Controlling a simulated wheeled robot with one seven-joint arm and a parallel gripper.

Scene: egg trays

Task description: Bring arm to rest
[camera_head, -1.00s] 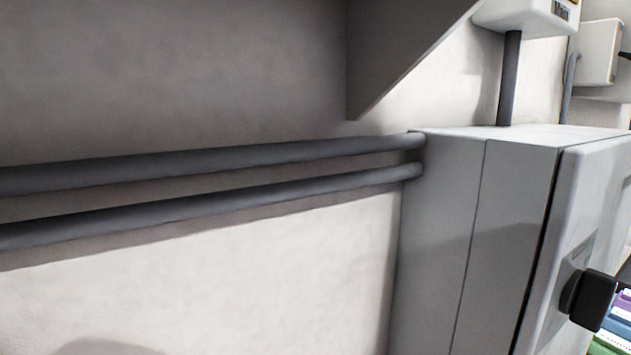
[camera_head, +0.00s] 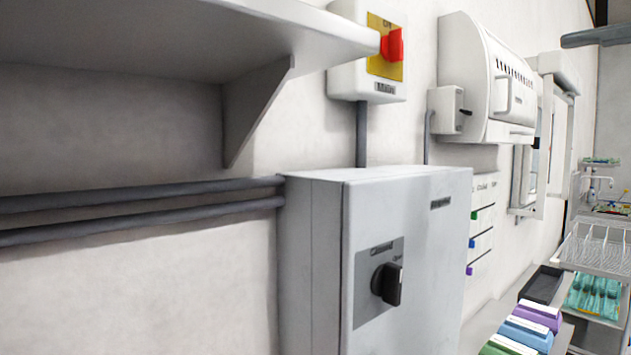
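My arm and gripper are not in the head view. No egg or egg tray can be made out in it. The view is filled mostly by a pale wall (camera_head: 150,300) with equipment fixed to it.
A grey cabinet (camera_head: 400,215) with a black rotary knob (camera_head: 387,284) stands out from the wall. Above are a shelf (camera_head: 190,40) and a red switch (camera_head: 392,45). Two pipes (camera_head: 150,197) run left. Coloured boxes (camera_head: 525,335) and a wire rack (camera_head: 600,250) stand at right.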

